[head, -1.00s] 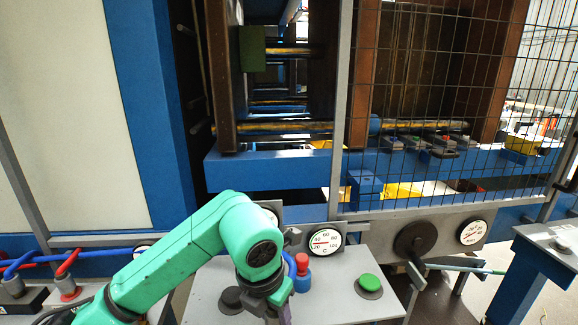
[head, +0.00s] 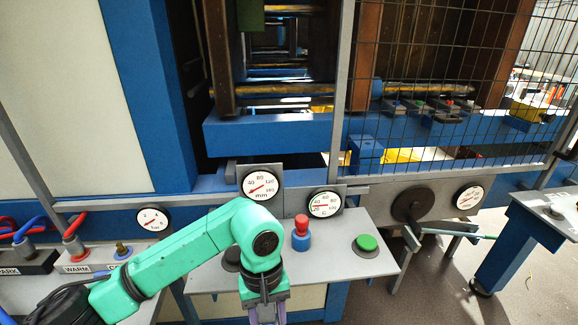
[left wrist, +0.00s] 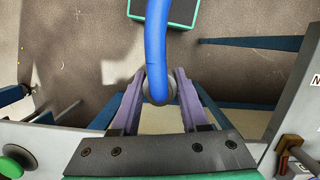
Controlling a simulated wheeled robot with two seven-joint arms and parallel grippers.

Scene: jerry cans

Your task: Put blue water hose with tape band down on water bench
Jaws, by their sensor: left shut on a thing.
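My left gripper (head: 267,315) is low at the front of the button console in the head view; its fingertips run out of the bottom edge. In the left wrist view, its purple fingers (left wrist: 159,92) are shut on the blue hose (left wrist: 156,45) near a grey round end fitting. The hose runs away to the top edge. I cannot make out a tape band on it. A bench with hose fittings (head: 88,268), one labelled WARM, is at the left in the head view, apart from the gripper. My right gripper is not in view.
The console (head: 335,262) carries a red button (head: 301,226) and a green button (head: 365,243). Gauges and a wire mesh guard (head: 440,100) stand behind. A red hose (head: 76,219) rises from a bench fitting; a brass fitting (head: 122,249) beside it is bare.

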